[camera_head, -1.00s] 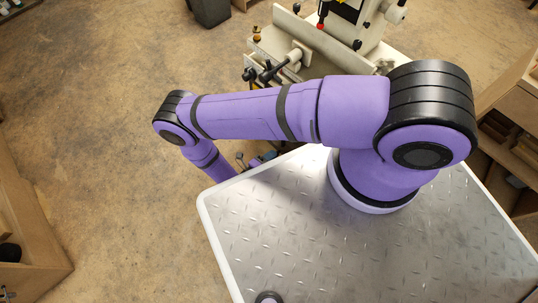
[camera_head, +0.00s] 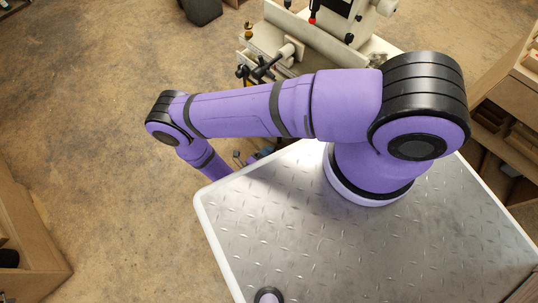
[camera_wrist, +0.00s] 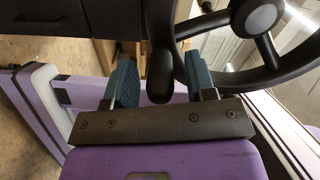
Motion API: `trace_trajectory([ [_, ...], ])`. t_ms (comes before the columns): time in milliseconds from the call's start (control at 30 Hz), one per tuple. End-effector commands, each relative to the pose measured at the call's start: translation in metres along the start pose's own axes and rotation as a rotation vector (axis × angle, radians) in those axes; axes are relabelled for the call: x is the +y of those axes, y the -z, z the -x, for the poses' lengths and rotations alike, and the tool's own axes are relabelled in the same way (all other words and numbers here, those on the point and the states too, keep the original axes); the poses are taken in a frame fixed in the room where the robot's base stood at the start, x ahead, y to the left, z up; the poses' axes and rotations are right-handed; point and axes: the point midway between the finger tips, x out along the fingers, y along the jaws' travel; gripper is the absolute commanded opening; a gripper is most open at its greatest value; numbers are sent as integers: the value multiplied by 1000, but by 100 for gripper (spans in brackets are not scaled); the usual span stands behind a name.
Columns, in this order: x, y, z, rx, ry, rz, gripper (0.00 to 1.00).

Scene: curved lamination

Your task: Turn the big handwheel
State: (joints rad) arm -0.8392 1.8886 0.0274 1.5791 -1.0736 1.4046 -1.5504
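The big handwheel (camera_wrist: 272,57) shows in the wrist view at the upper right, with a dark rim, dark spokes and a grey hub. A dark rounded handle (camera_wrist: 160,76) stands by the rim's left side. My gripper (camera_wrist: 162,82) is open, with one blue-grey finger on each side of the handle. Gaps show between the handle and both fingers, so it does not look gripped. How deep the handle sits between the fingers is hard to tell. In the head view my arm hides the wheel and most of the gripper.
A cream machine (camera_head: 330,40) with a fence and black knobs stands behind my arm in the head view. Wooden cabinets stand at the left edge (camera_head: 30,245) and right edge (camera_head: 505,100).

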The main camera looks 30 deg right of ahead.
Motion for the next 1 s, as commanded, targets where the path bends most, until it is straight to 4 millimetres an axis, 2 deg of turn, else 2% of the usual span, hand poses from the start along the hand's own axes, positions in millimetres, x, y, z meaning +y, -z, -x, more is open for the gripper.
trace_trajectory([
  [133, 0, -1, 4, -1, 0, -1, 51],
  [233, 0, -1, 15, -2, 1, -2, 51],
  [500, 0, -1, 65, -3, -1, -2, 51],
  [700, 0, 0, 95, -2, -1, -1, 51],
  [1000, 0, 0, 109, 0, 0, 0, 51],
])
